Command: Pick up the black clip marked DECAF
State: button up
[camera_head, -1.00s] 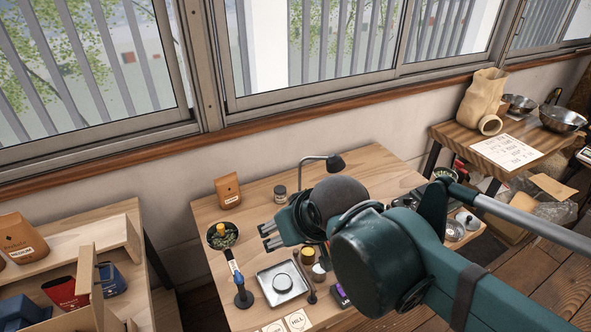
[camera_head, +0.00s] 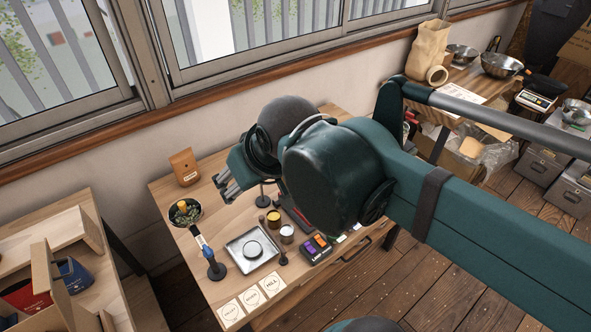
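I cannot make out a black clip marked DECAF; the lettering on the small things is too small to read, and my arm hides part of the table. A dark item with orange and purple patches (camera_head: 317,246) lies near the table's front edge, right of the metal tray; I cannot tell what it is. My gripper (camera_head: 222,187) is above the wooden table (camera_head: 203,287), left of my arm's dark wrist. Its grey fingers point left and look apart, with nothing seen between them. It is behind the tray and right of the brown bag.
A metal tray (camera_head: 238,255) with a round dish, a brush on a stand (camera_head: 207,255), a bowl of greens (camera_head: 187,213), a brown bag (camera_head: 184,167) and small jars (camera_head: 286,233) crowd the table. Cards (camera_head: 272,284) lie at the front. A shelf unit (camera_head: 45,240) stands left.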

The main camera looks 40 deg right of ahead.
jog(key=w+d+r+g+b, duration=0.2)
jog(key=w+d+r+b, duration=0.2)
jog(key=w+d, duration=1.3)
jog(key=w+d+f+b, duration=0.2)
jog(key=w+d, duration=0.4)
jog(key=d, duration=0.5)
jog(key=w+d+f+b, duration=0.2)
jog(key=w+d, duration=0.4)
jog(key=d, duration=0.5)
notch_tip(320, 180, down, 36)
jog(key=shift+d+r+g, duration=0.15)
jog(key=shift+d+g, duration=0.05)
jog(key=shift+g, duration=0.1)
jog(key=shift+w, duration=0.1)
jog(key=shift+x, duration=1.3)
